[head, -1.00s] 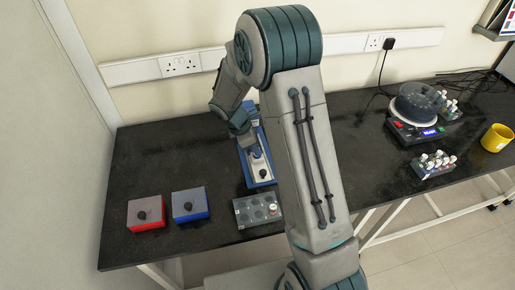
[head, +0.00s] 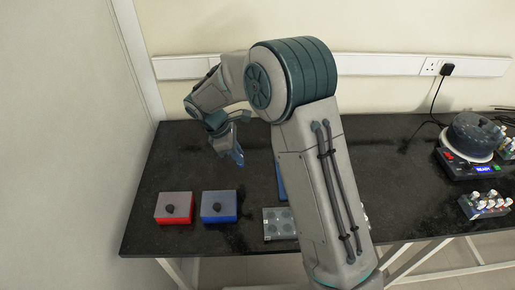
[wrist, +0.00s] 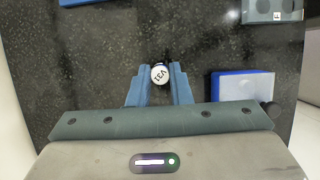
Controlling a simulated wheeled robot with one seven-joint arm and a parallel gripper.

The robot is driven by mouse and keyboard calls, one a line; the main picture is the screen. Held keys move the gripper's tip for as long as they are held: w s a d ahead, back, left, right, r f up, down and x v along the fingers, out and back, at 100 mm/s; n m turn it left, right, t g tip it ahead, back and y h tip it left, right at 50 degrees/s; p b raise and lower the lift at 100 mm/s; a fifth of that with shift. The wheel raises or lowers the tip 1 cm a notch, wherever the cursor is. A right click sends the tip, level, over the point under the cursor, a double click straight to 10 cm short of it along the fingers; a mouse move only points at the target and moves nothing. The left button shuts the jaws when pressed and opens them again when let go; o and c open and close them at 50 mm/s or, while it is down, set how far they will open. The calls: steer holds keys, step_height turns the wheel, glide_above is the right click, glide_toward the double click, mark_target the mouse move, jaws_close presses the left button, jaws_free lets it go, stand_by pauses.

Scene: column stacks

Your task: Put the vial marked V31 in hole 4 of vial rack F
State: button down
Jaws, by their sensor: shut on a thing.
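My gripper (wrist: 160,88) is shut on the vial marked V31 (wrist: 160,75), whose white cap shows between the two blue fingers in the wrist view. In the head view my gripper (head: 238,158) is above the bench behind the blue box; the vial is too small to make out there. Vial rack F (head: 280,224) is a grey block with round holes near the bench's front edge, partly hidden by my arm. Its F label and a corner of the rack (wrist: 275,12) show at the top right of the wrist view. I cannot read hole numbers.
A red box (head: 174,208) and a blue box (head: 219,207), each with a dark knob, stand left of the rack. A blue tray (head: 281,182) is mostly behind my arm. A round device (head: 470,165) and another vial rack (head: 486,206) stand far right.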

steer(key=shift+a, duration=0.5)
steer(key=s+d+r+m+g+y+p, duration=0.1)
steer(key=d+r+m+g+y+p, duration=0.1)
steer(key=d+m+p, duration=0.6)
steer(key=s+d+r+m+g+y+p, duration=0.2)
steer(key=d+r+m+g+y+p, duration=0.1)
steer(key=d+m+p, duration=0.55)
steer(key=s+a+f+n+h+b, duration=0.1)
steer(key=s+a+f+n+b, duration=0.1)
steer(key=b, duration=0.3)
steer(key=s+a+f+n+t+h+b, duration=0.1)
steer(key=s+a+f+n+b, duration=0.1)
steer(key=s+n+b, duration=0.2)
steer(key=s+a+f+n+t+h+b, duration=0.1)
steer(key=s+a+f+n+h+b, duration=0.1)
steer(key=s+b, duration=0.3)
steer(key=shift+s+a+f+n+b, duration=0.1)
steer(key=shift+s+a+n+b, duration=0.2)
steer(key=shift+n+b, duration=0.4)
steer(key=shift+s+a+f+n+t+b, duration=0.2)
steer(key=shift+s+n+t+b, duration=0.1)
steer(key=shift+s+n+t, duration=0.15)
steer(key=shift+s+f+b, duration=0.1)
steer(key=shift+f+b, duration=0.05)
steer(key=shift+b, duration=0.15)
steer(key=shift+f, duration=0.25)
steer(key=shift+f+b, duration=0.5)
steer(key=shift+f, duration=0.2)
